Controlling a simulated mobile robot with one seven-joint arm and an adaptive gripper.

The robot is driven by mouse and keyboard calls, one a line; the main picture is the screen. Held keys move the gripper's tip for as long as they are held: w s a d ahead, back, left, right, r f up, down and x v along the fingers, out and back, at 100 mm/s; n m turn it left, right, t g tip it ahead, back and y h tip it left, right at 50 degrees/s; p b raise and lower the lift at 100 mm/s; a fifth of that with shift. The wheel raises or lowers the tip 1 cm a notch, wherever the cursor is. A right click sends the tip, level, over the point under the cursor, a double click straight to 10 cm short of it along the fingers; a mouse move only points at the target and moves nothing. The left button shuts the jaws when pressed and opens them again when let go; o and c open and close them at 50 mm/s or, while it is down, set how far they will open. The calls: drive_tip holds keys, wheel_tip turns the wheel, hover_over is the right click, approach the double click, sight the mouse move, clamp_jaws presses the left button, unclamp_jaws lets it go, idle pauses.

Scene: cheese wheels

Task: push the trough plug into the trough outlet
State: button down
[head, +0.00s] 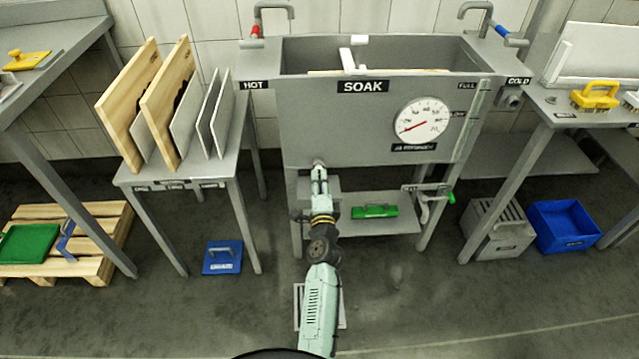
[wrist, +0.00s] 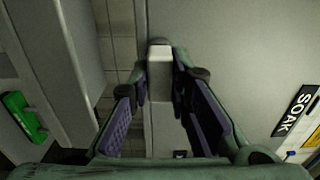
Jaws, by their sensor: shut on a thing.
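The grey soak trough (head: 290,125) stands in the middle of the head view. My gripper (head: 319,172) is at the lower left of its front wall, just under the bottom edge. In the wrist view my gripper (wrist: 163,75) is shut on a pale grey block, which I take as the trough plug (wrist: 160,58). The plug's far end meets a darker rounded piece, likely the trough outlet (wrist: 158,42); a small round grey end also shows in the head view (head: 318,163). I cannot tell how far the plug sits inside it.
A rack table with wooden boards (head: 165,100) stands left of the trough. A lower shelf (head: 380,226) holds a green brush (head: 374,211). A lever valve (head: 425,205) is at the trough's right leg. A blue crate (head: 565,225) lies at right.

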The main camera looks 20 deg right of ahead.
drive_tip(key=shift+w+d, duration=0.15)
drive_tip(key=shift+w, duration=0.5)
drive_tip(key=c, duration=1.4)
unclamp_jaws()
drive_tip(key=v, duration=1.2)
